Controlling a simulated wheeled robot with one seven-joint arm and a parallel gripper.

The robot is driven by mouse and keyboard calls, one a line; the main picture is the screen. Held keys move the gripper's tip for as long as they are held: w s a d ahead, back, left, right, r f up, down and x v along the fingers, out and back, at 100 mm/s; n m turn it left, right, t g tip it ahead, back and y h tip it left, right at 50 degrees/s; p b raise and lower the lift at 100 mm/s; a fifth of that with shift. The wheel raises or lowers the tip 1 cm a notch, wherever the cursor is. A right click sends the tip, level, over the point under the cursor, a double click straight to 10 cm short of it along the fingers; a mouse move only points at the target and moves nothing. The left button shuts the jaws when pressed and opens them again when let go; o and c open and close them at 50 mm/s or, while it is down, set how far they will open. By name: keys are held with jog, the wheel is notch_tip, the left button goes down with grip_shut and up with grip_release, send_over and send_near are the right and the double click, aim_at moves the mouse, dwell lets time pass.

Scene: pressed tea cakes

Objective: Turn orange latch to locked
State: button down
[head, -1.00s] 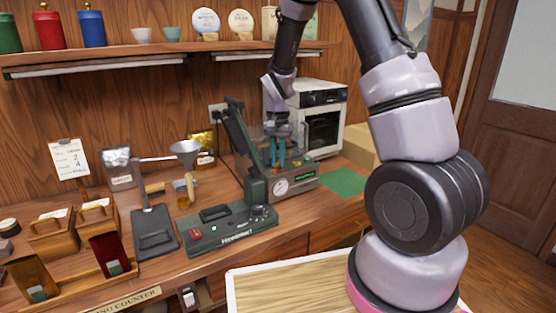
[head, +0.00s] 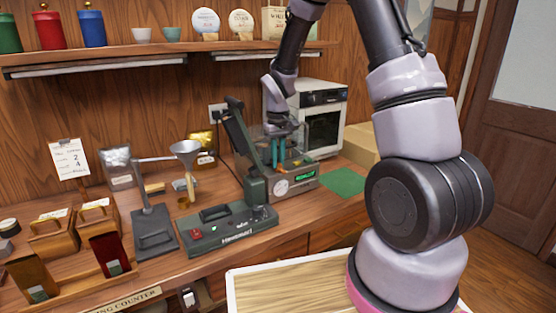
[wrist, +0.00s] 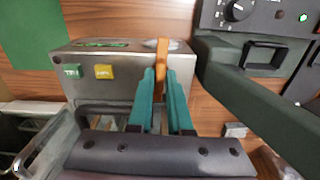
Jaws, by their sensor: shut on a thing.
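The orange latch (wrist: 162,50) stands on a grey metal box (wrist: 125,60) in the wrist view, pointing up the picture. A green tag (wrist: 72,71) and a yellow tag (wrist: 104,71) with small, unclear lettering sit on the box face to its left. My gripper (wrist: 161,77) has its teal fingers closed around the lower part of the latch, which they partly hide. In the head view my gripper (head: 278,153) reaches down over the box (head: 292,182), which has a round dial and a green display; the latch is hard to make out there.
A dark green lever arm (wrist: 255,105) runs close to the right of my fingers. A clear-walled bin (wrist: 45,150) is at lower left. In the head view a green heat-press-like console (head: 228,232), a funnel stand (head: 155,230) and a white oven (head: 322,115) stand nearby. A green mat (head: 343,182) lies clear.

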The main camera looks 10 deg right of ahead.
jog(key=shift+n, duration=0.4)
jog(key=c, duration=0.9)
grip_release()
notch_tip(320, 180, up, 11)
jog(key=shift+f, duration=0.1)
